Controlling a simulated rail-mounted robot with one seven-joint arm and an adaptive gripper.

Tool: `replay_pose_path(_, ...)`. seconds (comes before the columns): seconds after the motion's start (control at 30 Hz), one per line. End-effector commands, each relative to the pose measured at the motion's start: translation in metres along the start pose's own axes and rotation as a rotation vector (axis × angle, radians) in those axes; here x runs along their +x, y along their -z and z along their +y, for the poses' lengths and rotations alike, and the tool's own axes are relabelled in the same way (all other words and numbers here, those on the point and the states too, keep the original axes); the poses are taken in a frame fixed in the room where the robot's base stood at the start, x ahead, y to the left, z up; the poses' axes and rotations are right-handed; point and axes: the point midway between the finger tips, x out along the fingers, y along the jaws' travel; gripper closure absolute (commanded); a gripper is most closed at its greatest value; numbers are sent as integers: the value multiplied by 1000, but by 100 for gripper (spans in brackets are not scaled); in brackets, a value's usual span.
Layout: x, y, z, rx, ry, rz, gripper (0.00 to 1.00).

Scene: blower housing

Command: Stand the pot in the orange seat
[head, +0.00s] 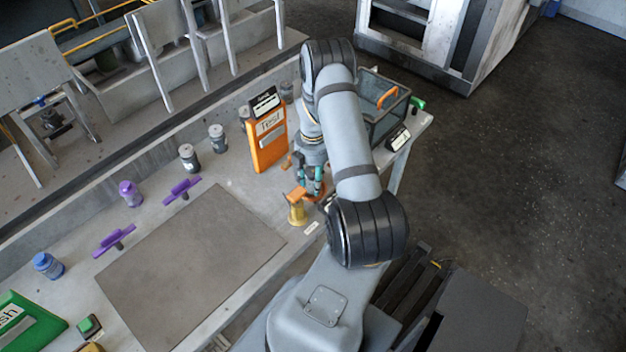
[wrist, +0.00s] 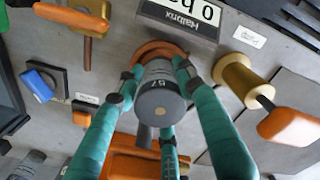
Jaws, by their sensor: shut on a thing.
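My gripper (wrist: 160,90) has teal fingers and is shut on a dark grey pot (wrist: 160,98). The pot's round end with a brown dot faces the wrist camera. The orange seat (wrist: 158,48) shows as a ring just behind the pot in the wrist view, partly covered by pot and fingers. I cannot tell whether the pot touches it or sits above it. In the head view my gripper (head: 314,180) is low over the bench beside the orange ring; the arm hides most of it, and I cannot make out the pot there.
A brass spool with an orange handle (wrist: 234,80) stands close on the right in the wrist view. The grey mat (head: 190,265) is clear.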

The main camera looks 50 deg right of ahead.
Motion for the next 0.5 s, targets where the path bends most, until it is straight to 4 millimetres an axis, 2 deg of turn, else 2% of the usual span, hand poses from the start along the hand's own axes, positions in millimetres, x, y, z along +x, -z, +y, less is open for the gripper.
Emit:
replay_pose_path(0.07,3,0,0,0,0,0,97)
replay_pose_path(0.1,4,0,0,0,0,0,62)
replay_pose_path(0.4,2,0,0,0,0,0,44)
replay_pose_path(0.5,2,0,0,-1,0,0,44)
